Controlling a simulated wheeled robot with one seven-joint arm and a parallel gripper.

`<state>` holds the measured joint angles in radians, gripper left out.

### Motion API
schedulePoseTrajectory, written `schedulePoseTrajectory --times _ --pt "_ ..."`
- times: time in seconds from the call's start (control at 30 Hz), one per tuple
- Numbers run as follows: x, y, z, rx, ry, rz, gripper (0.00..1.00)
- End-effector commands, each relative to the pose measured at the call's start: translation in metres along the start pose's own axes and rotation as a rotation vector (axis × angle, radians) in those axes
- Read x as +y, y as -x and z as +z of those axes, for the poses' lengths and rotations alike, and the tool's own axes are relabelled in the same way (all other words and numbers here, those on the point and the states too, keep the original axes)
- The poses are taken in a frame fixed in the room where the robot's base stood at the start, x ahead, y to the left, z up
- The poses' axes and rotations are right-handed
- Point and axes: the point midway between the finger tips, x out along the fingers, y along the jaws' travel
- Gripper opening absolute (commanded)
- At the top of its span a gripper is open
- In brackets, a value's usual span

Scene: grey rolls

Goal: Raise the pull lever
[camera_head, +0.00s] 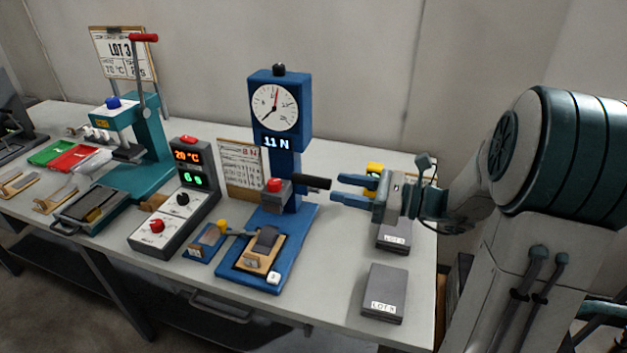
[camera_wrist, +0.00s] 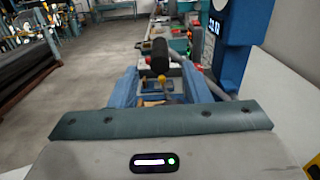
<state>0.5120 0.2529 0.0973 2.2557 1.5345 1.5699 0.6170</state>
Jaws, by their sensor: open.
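The pull lever's black handle (camera_head: 313,183) sticks out to the right from the blue gauge stand (camera_head: 283,160), below its round dial and the "11 N" readout. It is about level. My gripper (camera_head: 335,189) is open and empty, with its blue fingers pointing left at the free end of the handle. The fingertips are right by that end. In the wrist view the black handle (camera_wrist: 160,56) shows end-on, lined up with the gap between my fingers (camera_wrist: 160,74). Whether the tips overlap the handle is hard to tell.
A teal press (camera_head: 150,140) with a red-topped handle stands at the left. A grey control box (camera_head: 180,200) sits beside the stand. A grey block (camera_head: 385,292) lies in front right, another (camera_head: 394,236) below my gripper. A yellow item (camera_head: 374,170) is behind my fingers.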

Motion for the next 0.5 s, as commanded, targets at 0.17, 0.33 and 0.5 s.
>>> schedulePoseTrajectory --times 0.17,0.33,0.5 --pt "0.001 -0.038 0.000 0.002 0.000 0.004 0.43" --pt "0.001 -0.061 0.000 0.001 0.000 0.002 0.43" --pt "0.000 -0.071 0.000 0.002 0.001 0.000 0.43"
